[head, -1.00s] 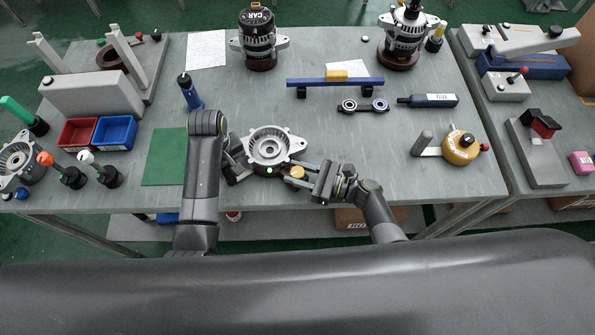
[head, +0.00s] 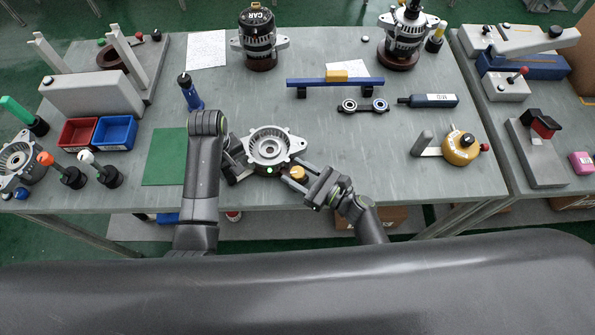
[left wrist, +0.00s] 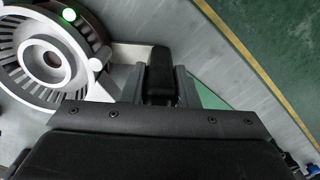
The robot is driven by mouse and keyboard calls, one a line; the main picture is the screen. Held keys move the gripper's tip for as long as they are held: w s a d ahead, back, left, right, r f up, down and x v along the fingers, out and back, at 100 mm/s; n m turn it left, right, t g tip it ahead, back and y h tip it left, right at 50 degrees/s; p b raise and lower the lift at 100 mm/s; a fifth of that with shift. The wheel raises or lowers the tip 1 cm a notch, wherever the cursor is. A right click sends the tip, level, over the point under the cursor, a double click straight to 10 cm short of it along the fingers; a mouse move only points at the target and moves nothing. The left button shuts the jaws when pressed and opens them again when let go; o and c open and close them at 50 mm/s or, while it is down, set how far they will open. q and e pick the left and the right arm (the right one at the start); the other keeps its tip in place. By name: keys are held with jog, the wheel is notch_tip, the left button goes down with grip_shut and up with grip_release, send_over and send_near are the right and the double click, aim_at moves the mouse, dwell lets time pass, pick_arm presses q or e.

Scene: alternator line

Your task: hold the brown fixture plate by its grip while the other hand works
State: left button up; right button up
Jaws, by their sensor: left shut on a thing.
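The brown fixture plate (head: 262,171) is mostly hidden under a pale round alternator housing (head: 268,147) near the table's front edge. A small green light shows on its front side. My left gripper (head: 238,170) is at the plate's left side. In the left wrist view its fingers (left wrist: 160,82) are shut on a dark block, the grip (left wrist: 160,70), beside the housing (left wrist: 45,60). My right gripper (head: 297,174) is at the plate's right front, its fingers on either side of a small yellow-orange knob (head: 298,172). I cannot tell whether they touch it.
A green mat (head: 164,160) lies left of my left arm. Behind the housing are a blue rail (head: 310,83), a black link with two rings (head: 362,106) and a blue-black tool (head: 430,101). A yellow round tool (head: 460,147) is at the right. The table between is clear.

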jog(key=shift+o, duration=0.9)
jog(key=v, duration=1.2)
pick_arm(q)
jog(key=o, duration=1)
jog(key=shift+r, duration=0.1)
notch_tip(320, 180, up, 7)
jog(key=shift+r, duration=0.15)
jog(key=shift+d, duration=0.1)
pick_arm(e)
jog(key=shift+d, duration=0.15)
